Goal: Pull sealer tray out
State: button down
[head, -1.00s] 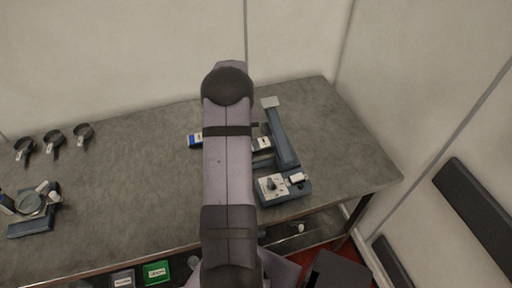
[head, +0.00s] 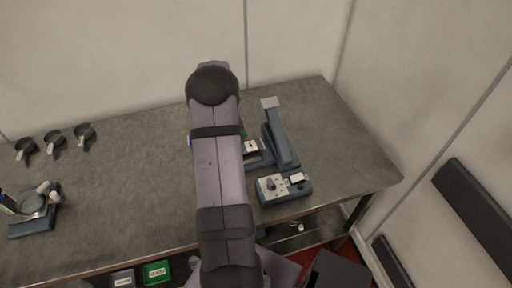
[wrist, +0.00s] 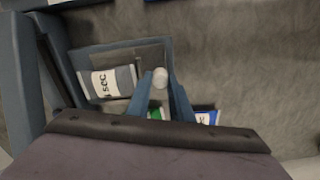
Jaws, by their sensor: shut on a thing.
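The sealer (head: 281,146) is a blue-grey machine with a long upright arm and a control box, on the right part of the bench. Its sealer tray (head: 262,157) shows partly to the left of it, the rest behind my arm. In the wrist view the tray (wrist: 150,50) is a shallow grey plate with a blue rim, and a white label or pouch (wrist: 108,82) lies on it. My gripper (wrist: 163,88) is shut on a pale round knob (wrist: 160,78) at the tray's edge. In the head view my arm hides the gripper.
A control box (head: 283,188) with a dial sits at the sealer's front. Several dark scoops (head: 54,142) and a small scale (head: 34,212) are at the left. A blue-and-white packet (wrist: 207,117) is close beside my gripper. The bench's left middle is clear.

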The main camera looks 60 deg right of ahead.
jog(key=shift+w+a, duration=0.1)
jog(key=shift+w, duration=0.05)
jog(key=shift+w+a, duration=0.4)
dwell(0.4)
jog(key=c, duration=1.4)
grip_release()
jog(key=shift+c, duration=0.2)
notch_tip(320, 180, up, 5)
jog(key=p, duration=0.4)
